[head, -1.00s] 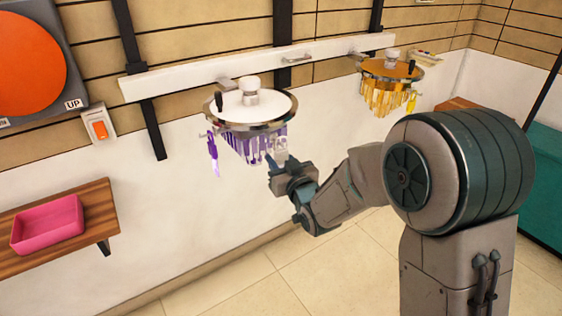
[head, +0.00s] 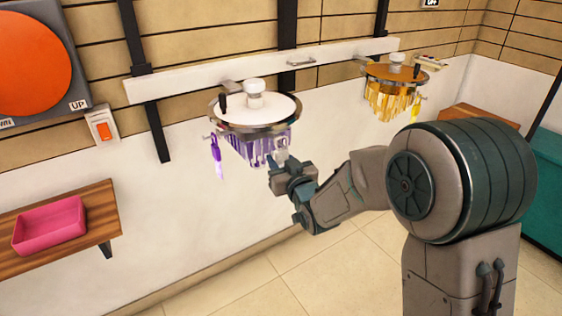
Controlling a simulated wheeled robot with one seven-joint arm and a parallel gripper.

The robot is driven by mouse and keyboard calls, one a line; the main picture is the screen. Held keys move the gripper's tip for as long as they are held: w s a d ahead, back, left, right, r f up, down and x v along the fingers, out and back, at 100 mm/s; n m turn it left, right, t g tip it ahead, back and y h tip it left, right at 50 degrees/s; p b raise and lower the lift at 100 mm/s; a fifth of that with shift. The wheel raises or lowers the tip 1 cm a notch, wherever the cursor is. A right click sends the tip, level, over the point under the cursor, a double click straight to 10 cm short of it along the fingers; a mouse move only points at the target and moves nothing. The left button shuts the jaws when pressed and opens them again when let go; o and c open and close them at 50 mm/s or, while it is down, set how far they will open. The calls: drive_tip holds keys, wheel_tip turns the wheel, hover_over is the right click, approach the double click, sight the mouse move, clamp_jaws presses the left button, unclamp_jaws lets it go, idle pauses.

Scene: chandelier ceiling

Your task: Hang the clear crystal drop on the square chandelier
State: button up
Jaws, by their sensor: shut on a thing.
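The near chandelier (head: 255,110) has a round white top with a metal rim. Purple and clear drops hang below it in what looks like a square outline. A separate purple drop (head: 216,158) hangs at its left edge. My gripper (head: 279,164) is at the lower right of this chandelier, close beside the hanging drops. It is shut on a small pale, clear piece (head: 282,154), which looks like the clear crystal drop. The piece is small and overlaps the drops behind, so I cannot tell whether it touches the chandelier.
A second chandelier (head: 395,75) with an orange top and yellow drops hangs farther right. Both hang from a white wall rail (head: 190,79). A pink tray (head: 48,226) sits on a wooden shelf (head: 98,205) at left. An orange switch (head: 102,130) is on the wall. The floor below is clear.

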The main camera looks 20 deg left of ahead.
drive_tip(key=shift+f+b, duration=0.7)
drive_tip(key=shift+b, duration=0.75)
drive_tip(key=o, duration=1.7)
drive_tip(key=b+v, duration=0.1)
drive_tip(key=v, duration=0.1)
drive_tip(key=b+v, duration=0.1)
drive_tip(key=v, duration=0.2)
drive_tip(key=d+v, duration=0.1)
drive_tip(key=v, duration=0.1)
drive_tip(key=shift+w+d+b, duration=0.1)
drive_tip(key=shift+w+b, duration=0.2)
drive_tip(key=shift+b, duration=0.1)
